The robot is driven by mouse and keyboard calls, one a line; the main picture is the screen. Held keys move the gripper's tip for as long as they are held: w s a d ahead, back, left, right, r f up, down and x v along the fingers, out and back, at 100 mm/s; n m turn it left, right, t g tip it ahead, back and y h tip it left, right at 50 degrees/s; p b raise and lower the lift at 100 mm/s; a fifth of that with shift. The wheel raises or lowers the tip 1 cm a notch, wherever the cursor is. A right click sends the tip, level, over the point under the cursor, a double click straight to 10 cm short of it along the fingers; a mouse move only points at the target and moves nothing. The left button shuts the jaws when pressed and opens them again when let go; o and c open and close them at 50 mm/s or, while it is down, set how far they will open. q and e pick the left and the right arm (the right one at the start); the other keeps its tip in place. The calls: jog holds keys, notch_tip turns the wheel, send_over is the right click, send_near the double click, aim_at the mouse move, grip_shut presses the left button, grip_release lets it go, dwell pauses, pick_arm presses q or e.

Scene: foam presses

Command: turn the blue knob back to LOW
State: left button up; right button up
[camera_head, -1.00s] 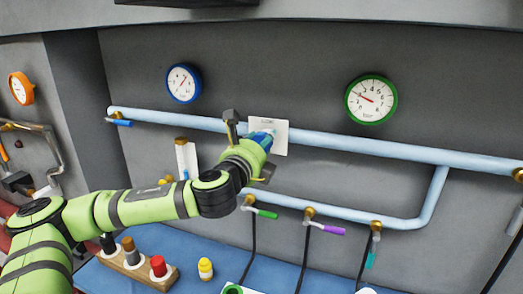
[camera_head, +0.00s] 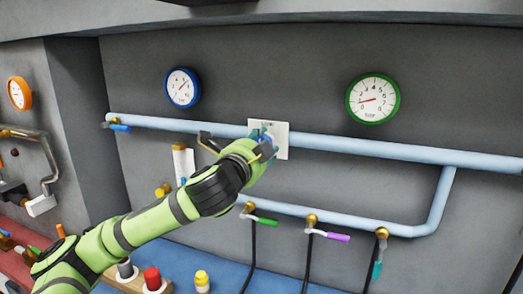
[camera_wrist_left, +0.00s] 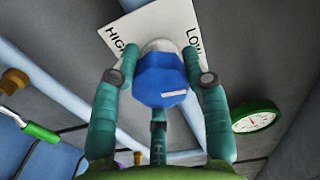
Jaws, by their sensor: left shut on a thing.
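The blue knob (camera_wrist_left: 160,72) sits in front of a white plate (camera_wrist_left: 150,24) marked HIGH at left and LOW at right in the left wrist view. A short white mark shows on the knob's face, toward its lower right. My left gripper (camera_wrist_left: 160,80) is shut on the knob, with teal fingers on both sides and another below. In the head view the same plate (camera_head: 282,151) is on the grey wall, and my left gripper (camera_head: 260,143) largely hides the knob. My right gripper is not in view.
A blue gauge (camera_head: 182,87) and a green gauge (camera_head: 373,98) hang on the wall. A light-blue pipe (camera_head: 350,146) runs behind the knob area. Below are valves with green (camera_head: 266,222) and purple (camera_head: 336,237) handles and hanging black hoses.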

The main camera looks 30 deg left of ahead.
pick_arm(q)
jog(key=shift+r+n, duration=0.1)
jog(key=shift+n, duration=0.5)
jog(key=o, duration=1.1)
jog(key=shift+o, duration=0.3)
jog(key=shift+a, duration=0.1)
jog(key=v, duration=0.7)
jog(key=shift+s, duration=0.2)
